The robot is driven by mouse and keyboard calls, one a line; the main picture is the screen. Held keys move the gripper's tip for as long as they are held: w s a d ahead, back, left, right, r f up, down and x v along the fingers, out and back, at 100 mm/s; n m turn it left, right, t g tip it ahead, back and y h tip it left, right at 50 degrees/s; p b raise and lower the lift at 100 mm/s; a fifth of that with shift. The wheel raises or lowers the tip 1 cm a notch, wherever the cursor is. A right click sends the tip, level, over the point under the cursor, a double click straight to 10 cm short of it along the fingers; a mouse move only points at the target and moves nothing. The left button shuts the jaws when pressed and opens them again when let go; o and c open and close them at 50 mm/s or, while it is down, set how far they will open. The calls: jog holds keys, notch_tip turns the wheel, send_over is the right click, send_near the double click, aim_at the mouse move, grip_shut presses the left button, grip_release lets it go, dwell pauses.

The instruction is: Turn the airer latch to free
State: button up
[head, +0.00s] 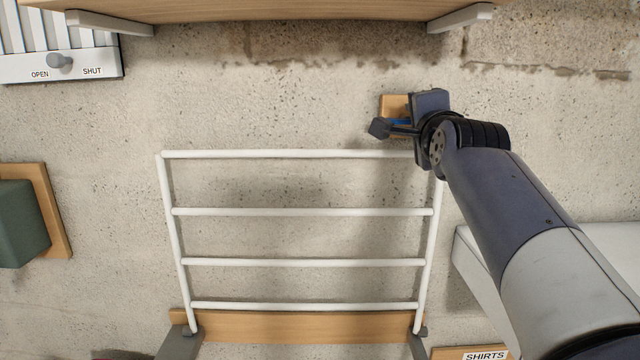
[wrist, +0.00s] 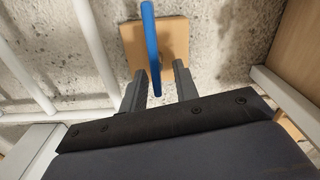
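The airer latch is a blue bar on a square wooden plate (wrist: 176,42) on the wall. In the wrist view the blue latch (wrist: 149,40) stands upright, its lower end between my two fingertips. My gripper (wrist: 160,82) is open, with a gap showing on both sides of the bar. In the head view my gripper (head: 392,127) is at the latch (head: 402,121), above the top right corner of the airer, and hides much of the latch and its plate (head: 394,104). The white airer rack (head: 300,211) stands up flat against the wall.
A wooden shelf (head: 280,10) with grey brackets runs above. A vent with a knob (head: 60,61), marked OPEN and SHUT, is at upper left. A green block (head: 20,222) on a wooden board is at left. A white ledge (head: 590,245) and a SHIRTS label (head: 485,356) are at lower right.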

jog(key=n, duration=0.5)
jog(key=shift+a+r, duration=0.1)
jog(key=shift+r, duration=0.05)
jog(key=shift+a+r+n, duration=0.1)
jog(key=shift+r+n, duration=0.05)
jog(key=shift+n, duration=1.95)
